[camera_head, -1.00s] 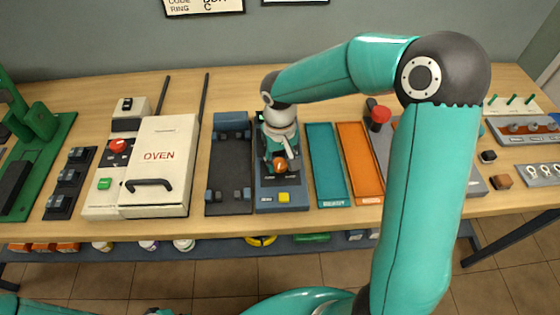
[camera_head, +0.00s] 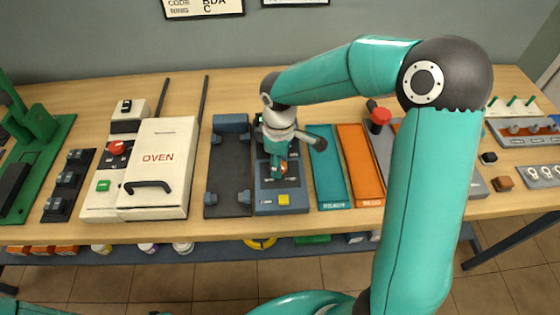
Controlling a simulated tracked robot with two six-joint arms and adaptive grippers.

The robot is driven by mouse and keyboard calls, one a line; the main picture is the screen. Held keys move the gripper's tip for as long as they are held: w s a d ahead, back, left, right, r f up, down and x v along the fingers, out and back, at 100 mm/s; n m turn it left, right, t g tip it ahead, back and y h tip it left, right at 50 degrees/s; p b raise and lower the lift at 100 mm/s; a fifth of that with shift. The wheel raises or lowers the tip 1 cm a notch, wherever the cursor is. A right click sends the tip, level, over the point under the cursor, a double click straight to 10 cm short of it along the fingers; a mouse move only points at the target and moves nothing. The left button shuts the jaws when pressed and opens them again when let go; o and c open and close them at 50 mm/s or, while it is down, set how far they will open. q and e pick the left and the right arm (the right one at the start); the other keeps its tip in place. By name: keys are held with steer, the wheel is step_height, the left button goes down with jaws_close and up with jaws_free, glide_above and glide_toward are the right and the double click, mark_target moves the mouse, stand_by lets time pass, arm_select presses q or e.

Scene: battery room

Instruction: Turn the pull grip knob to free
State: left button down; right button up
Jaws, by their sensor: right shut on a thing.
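The pull grip knob (camera_head: 284,167) is orange and sits on a blue-grey panel unit (camera_head: 264,208) in the middle of the table. Only a small part of it shows; my gripper hides the rest. My right gripper (camera_head: 281,171) comes down over the panel from above and is shut on the knob. A dark part of the gripper sticks out to the right of the wrist. The labels around the knob are too small or covered to read. My left gripper is not in view; only bits of teal arm show at the lower left.
A yellow button (camera_head: 284,199) sits on the panel's front. A dark tray (camera_head: 229,178) stands left, beside the white oven box (camera_head: 158,190). Teal (camera_head: 331,185) and orange (camera_head: 361,172) trays lie right. A red knob (camera_head: 380,117) stands beyond them. My right arm crosses the right side.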

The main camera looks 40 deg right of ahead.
steer(key=shift+w+n, duration=0.1)
steer(key=shift+n, duration=0.5)
steer(key=o, duration=1.1)
steer(key=shift+o, duration=0.2)
steer(key=shift+r, duration=0.15)
step_height(320, 180, up, 12)
steer(key=shift+f, duration=0.2)
